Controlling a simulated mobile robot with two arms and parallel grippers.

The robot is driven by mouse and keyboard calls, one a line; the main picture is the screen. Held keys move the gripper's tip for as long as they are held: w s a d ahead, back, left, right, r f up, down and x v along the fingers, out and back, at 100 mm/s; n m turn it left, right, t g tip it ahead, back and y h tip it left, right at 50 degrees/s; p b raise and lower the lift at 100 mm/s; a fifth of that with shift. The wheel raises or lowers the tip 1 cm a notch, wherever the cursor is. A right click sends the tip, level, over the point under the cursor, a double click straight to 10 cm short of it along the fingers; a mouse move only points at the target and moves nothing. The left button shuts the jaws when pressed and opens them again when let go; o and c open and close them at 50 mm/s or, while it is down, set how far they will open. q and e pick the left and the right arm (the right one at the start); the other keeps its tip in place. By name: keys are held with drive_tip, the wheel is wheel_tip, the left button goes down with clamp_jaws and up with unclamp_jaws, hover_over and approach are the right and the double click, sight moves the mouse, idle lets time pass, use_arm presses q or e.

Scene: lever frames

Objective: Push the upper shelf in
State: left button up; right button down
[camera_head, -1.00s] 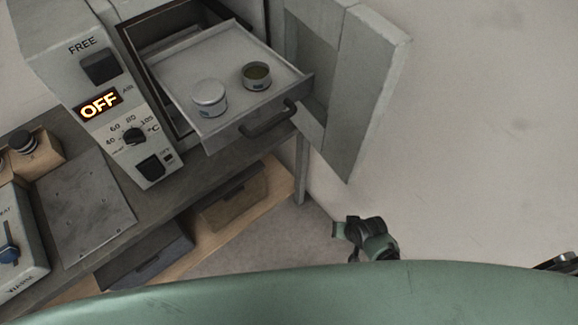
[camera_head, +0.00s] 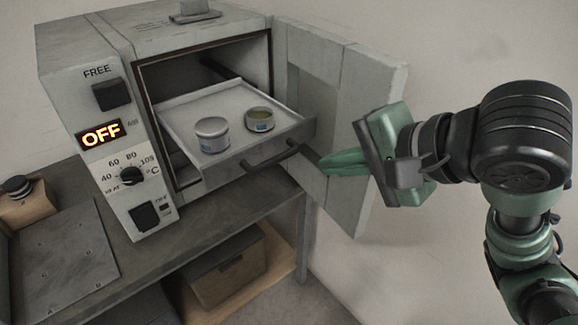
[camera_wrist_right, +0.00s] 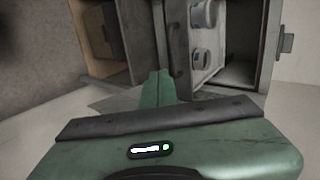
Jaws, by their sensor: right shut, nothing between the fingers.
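The upper shelf is a grey metal tray (camera_head: 217,99) that sticks out of the open oven (camera_head: 140,48). A dark bar handle (camera_head: 272,156) is on its front. A closed light tin (camera_head: 212,136) and an open tin with dark contents (camera_head: 260,119) stand on it. My right gripper (camera_head: 326,166) is shut and empty. In the head view its fingertips point left, a little right of the handle; I cannot tell whether they touch anything. The right wrist view shows the gripper's fingers (camera_wrist_right: 157,86) beside the tray. My left gripper is not in view.
The oven door (camera_head: 345,110) stands open at the right, behind my right gripper. The control panel (camera_head: 125,170) reads OFF. The oven stands on a grey bench (camera_head: 90,200) with a box (camera_head: 228,270) below. The floor at front right is clear.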

sight(252, 154)
use_arm(q)
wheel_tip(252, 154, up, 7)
drive_tip(key=p, duration=0.7)
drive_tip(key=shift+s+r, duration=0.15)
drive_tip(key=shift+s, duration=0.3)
use_arm(e)
drive_tip(key=a+r+x, duration=0.1)
drive_tip(key=x, duration=1.1)
drive_tip(key=shift+w+r, duration=0.2)
drive_tip(key=shift+w, duration=0.15)
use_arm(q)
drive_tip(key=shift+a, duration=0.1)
use_arm(e)
drive_tip(key=shift+d, duration=0.1)
use_arm(q)
drive_tip(key=shift+p, duration=0.3)
